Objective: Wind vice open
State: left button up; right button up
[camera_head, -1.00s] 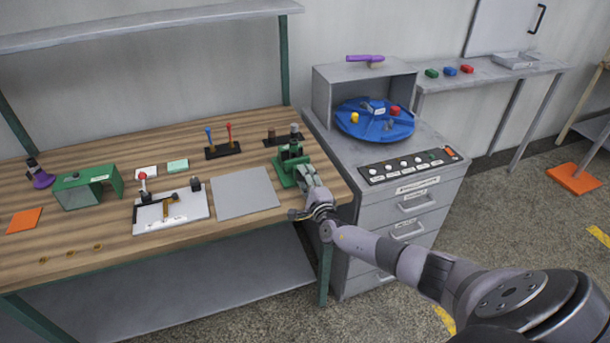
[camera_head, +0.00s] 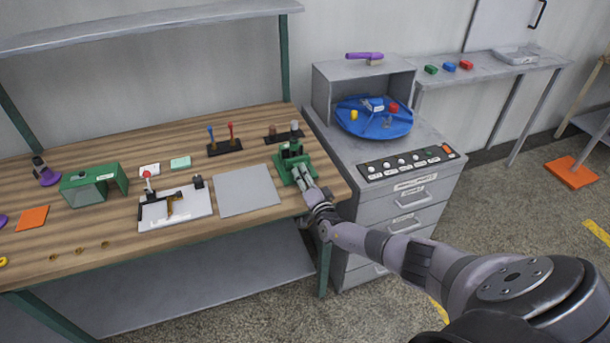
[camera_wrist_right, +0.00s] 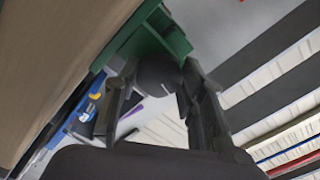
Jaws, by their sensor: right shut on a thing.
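The green vice (camera_head: 291,162) stands at the right end of the wooden workbench. My right gripper (camera_head: 303,178) is at the front of the vice and largely covers its handle in the head view. In the right wrist view, the two dark fingers of my right gripper (camera_wrist_right: 158,90) are shut on a dark rounded knob (camera_wrist_right: 158,70), which looks like the vice's handle end. The green vice body (camera_wrist_right: 150,35) shows just beyond it. The gap between the vice jaws is too small to tell. My left gripper is not in view.
The workbench (camera_head: 150,255) also bears a grey mat (camera_head: 246,190), a white board with a clamp (camera_head: 175,208), a green box (camera_head: 94,187) and a black stand with levers (camera_head: 224,147). A grey cabinet (camera_head: 395,230) with a blue turntable (camera_head: 372,118) stands close to the right.

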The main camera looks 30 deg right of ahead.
jog(key=shift+f+n, duration=0.1)
jog(key=shift+n, duration=0.4)
jog(key=o, duration=1.1)
jog(key=shift+o, duration=0.2)
jog(key=v, duration=1.2)
